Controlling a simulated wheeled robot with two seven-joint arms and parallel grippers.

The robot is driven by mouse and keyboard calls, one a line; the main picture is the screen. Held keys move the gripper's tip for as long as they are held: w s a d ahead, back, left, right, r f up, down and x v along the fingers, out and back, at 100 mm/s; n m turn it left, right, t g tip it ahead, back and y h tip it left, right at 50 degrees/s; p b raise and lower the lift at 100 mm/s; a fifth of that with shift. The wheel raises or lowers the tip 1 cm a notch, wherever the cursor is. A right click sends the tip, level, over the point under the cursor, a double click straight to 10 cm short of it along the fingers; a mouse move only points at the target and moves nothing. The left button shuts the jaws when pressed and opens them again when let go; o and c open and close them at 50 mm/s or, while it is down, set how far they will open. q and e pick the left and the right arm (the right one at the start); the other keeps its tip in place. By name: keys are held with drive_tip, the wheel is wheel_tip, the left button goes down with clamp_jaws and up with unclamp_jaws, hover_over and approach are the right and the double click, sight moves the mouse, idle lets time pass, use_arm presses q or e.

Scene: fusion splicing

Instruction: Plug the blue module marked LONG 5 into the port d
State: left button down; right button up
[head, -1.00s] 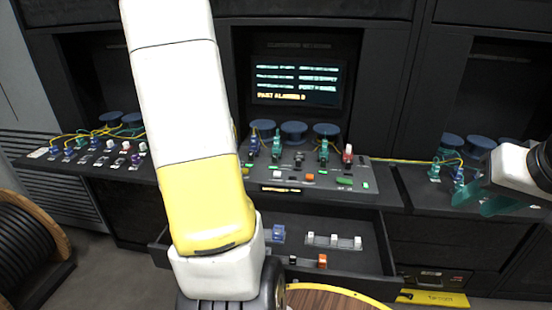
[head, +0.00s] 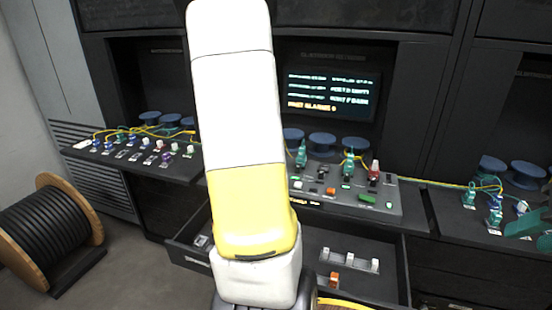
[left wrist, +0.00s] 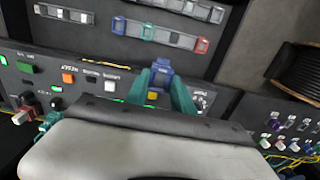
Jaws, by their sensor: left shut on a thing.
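In the left wrist view, my left gripper (left wrist: 161,84) is shut on a blue module (left wrist: 162,70) held between its teal fingertips. Its marking is too small to read. The module is above the front edge of the sloped port panel (left wrist: 110,65), apart from the panel as far as I can tell. In the head view my arm hides the left gripper and module. The panel (head: 330,196) shows right of that arm; port d cannot be picked out. My right gripper (head: 535,232) is at the right edge, partly cut off, its teal fingers apart and empty.
An open drawer (head: 385,285) below the panel holds white modules (head: 350,260) and an orange one (head: 335,279). Green connectors (head: 348,165) and a red one (head: 373,172) stand up from the panel. Cabled side shelves flank it. A cable drum (head: 55,230) stands at left.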

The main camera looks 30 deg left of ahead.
use_arm(q)
drive_tip(key=w+d, duration=0.6)
drive_tip(key=w, duration=0.7)
drive_tip(key=w+d, duration=0.5)
drive_tip(key=w, duration=0.7)
drive_tip(key=shift+w+f, duration=0.15)
drive_tip(key=shift+f, duration=1.45)
drive_tip(key=shift+w+f, duration=0.15)
drive_tip(key=shift+f, duration=1.4)
drive_tip(key=shift+d+f, duration=0.1)
drive_tip(key=shift+f, duration=0.45)
drive_tip(key=c, duration=1)
unclamp_jaws()
drive_tip(key=shift+r, duration=3.95)
